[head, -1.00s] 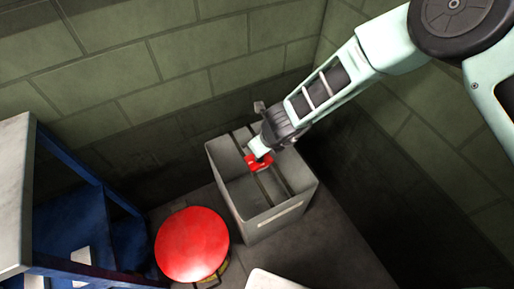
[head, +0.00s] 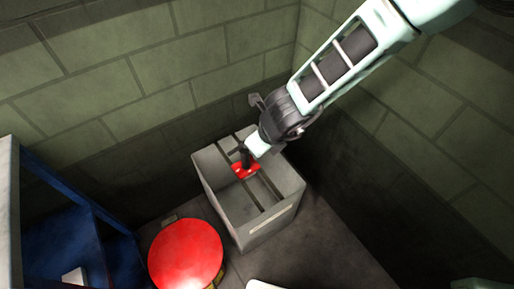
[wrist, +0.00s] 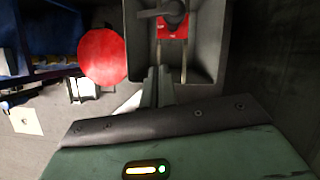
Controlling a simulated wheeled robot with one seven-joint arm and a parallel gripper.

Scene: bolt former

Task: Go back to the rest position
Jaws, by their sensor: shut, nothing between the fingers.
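My gripper (wrist: 157,85) is shut and empty in the wrist view, with its fingers over the near part of the open grey box (wrist: 223,50). In the head view my gripper's pale end (head: 258,146) is above the back right of the grey box (head: 222,196). A red piece (head: 246,172) with an upright dark handle (head: 243,155) sits inside the box. The red piece (wrist: 173,30) and its dark handle (wrist: 160,13) also show at the top of the wrist view, apart from my fingers.
A round red-topped stool or drum (head: 186,254) stands at the front left of the box. A blue shelf frame (head: 75,215) is at the far left. Block walls (head: 190,65) close the corner behind. Dark floor is clear right of the box.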

